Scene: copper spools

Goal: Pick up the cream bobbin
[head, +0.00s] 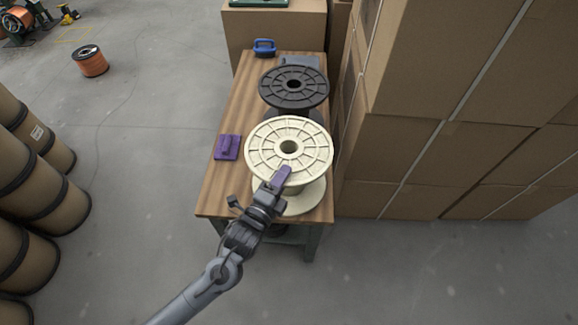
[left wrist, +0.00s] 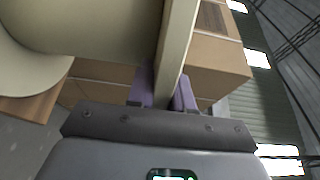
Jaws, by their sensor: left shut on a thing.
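The cream bobbin (head: 262,136) stands upright on the near part of the wooden table, its round top flange facing up. My left gripper (head: 284,176) reaches in from the lower left and is shut on the near rim of that top flange. In the left wrist view the flange (left wrist: 177,45) runs between the two purple fingers (left wrist: 165,92), and the bobbin's barrel (left wrist: 100,25) and other flange (left wrist: 28,60) show at the left. Whether the bobbin's base touches the table cannot be told. My right gripper is not in view.
A black bobbin (head: 294,88) stands just behind the cream one on the table (head: 228,185). A purple object (head: 227,147) lies to the left, and a blue-handled object (head: 264,47) is at the far end. Stacked cardboard boxes (head: 440,165) crowd the right side.

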